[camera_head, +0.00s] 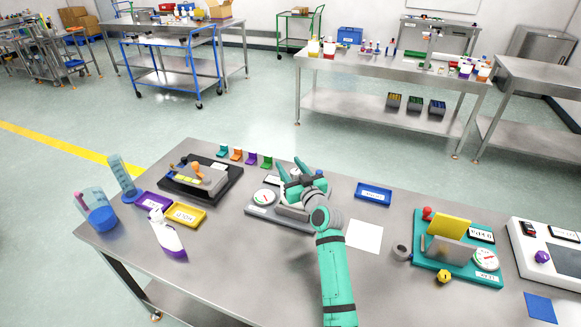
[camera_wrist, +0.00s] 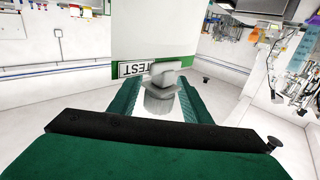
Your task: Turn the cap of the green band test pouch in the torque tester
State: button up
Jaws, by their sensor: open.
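The test pouch (camera_wrist: 155,35) is large in the wrist view, white with a green band (camera_wrist: 203,63) and a label reading "TEST". A pale grey cap or spout (camera_wrist: 158,98) sits at the pouch's edge, between my fingers. My gripper (camera_wrist: 158,88) is open, one dark green finger on each side of the cap; I cannot tell whether either finger touches it. In the head view my teal gripper (camera_head: 292,176) is over the grey torque tester (camera_head: 258,211) with its round dial. My gripper and arm hide most of the pouch there.
A blue tray (camera_head: 373,193) and white sheet (camera_head: 364,235) lie right of the tester. A teal fixture (camera_head: 447,262) stands farther right. Small coloured holders line the back edge.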

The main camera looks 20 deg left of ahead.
aim_at(296, 171)
jog(key=shift+d, duration=0.1)
jog(key=c, duration=1.1)
jog(key=shift+o, duration=0.2)
jog(key=shift+m+t+h, duration=0.5)
jog(key=shift+h, duration=0.1)
jog(key=shift+w+d+m+t+h, duration=0.1)
jog(key=shift+w+m+t+h, duration=0.05)
jog(key=shift+m+t+h, duration=0.45)
jog(key=shift+w+d+m+t+h, duration=0.15)
jog(key=shift+m+t+h, duration=0.25)
jog(key=shift+m+h, duration=0.55)
jog(key=shift+w+d+m+t+h, duration=0.1)
jog(key=shift+d+m+t+h, duration=0.4)
jog(key=shift+h, duration=0.9)
jog(key=shift+w+m+t+h, duration=0.1)
jog(key=shift+m+t+h, duration=0.2)
jog(key=shift+m+h, duration=0.7)
jog(key=shift+w+d+m+h, duration=0.1)
jog(key=shift+d+m+h, duration=0.3)
jog(key=shift+h, duration=0.55)
jog(key=shift+d+m+h, duration=0.15)
jog(key=shift+m+h, duration=0.4)
jog(key=shift+h, duration=0.35)
jog(key=shift+d+h, duration=0.25)
jog(key=shift+h, duration=0.05)
jog(key=shift+a, duration=0.1)
